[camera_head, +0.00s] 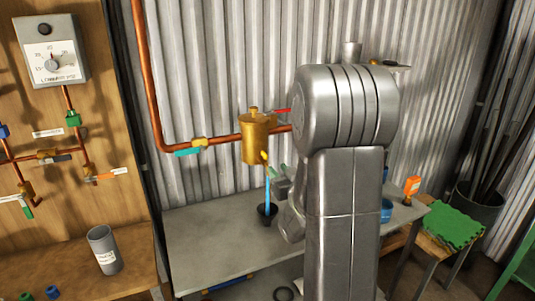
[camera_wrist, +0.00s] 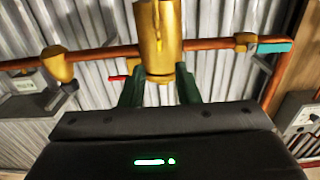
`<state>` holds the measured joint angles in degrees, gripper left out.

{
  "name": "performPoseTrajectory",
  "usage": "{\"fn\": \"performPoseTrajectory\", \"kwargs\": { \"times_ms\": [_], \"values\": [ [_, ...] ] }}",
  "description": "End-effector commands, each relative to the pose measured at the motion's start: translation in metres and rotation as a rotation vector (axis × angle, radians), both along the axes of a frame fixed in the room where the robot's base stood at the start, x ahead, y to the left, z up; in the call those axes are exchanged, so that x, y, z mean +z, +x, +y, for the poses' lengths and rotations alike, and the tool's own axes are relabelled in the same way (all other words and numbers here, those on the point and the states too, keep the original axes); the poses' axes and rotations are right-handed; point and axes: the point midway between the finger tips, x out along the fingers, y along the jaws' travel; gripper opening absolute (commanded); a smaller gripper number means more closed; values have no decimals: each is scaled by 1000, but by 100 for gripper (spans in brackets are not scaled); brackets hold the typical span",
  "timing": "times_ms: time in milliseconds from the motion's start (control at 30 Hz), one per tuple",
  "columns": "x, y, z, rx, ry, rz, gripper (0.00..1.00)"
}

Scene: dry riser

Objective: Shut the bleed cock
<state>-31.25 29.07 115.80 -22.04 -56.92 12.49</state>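A brass pot-shaped body (camera_head: 256,140) sits on the copper pipe along the corrugated wall. A small yellow-brass bleed cock (camera_head: 264,157) sticks out low on its front. A blue stream (camera_head: 268,190) runs below it into a black cup (camera_head: 267,213). My gripper (camera_head: 277,171) is just right of the stream, partly hidden by my arm. In the wrist view, which looks upside down, my gripper's green fingers (camera_wrist: 160,88) are open and apart. The brass body (camera_wrist: 172,45) shows beyond them, with a slim upright brass part, probably the cock (camera_wrist: 157,18), above the gap. Nothing is visibly held.
A red lever (camera_head: 283,112) is at the body's right and a teal lever (camera_head: 188,152) on the pipe at left. The grey bench (camera_head: 205,245) below has free room. A wooden board (camera_head: 60,190) with pipes and a gauge box (camera_head: 50,55) stands at left.

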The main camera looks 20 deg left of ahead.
Motion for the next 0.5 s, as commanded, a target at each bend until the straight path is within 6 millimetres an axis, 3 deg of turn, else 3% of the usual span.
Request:
{"fn": "performPoseTrajectory", "kwargs": {
  "times_ms": [200,500],
  "values": [
    [3,29,35,2,-1,1,29],
    [2,58,68,0,-1,0,29]
  ]
}}
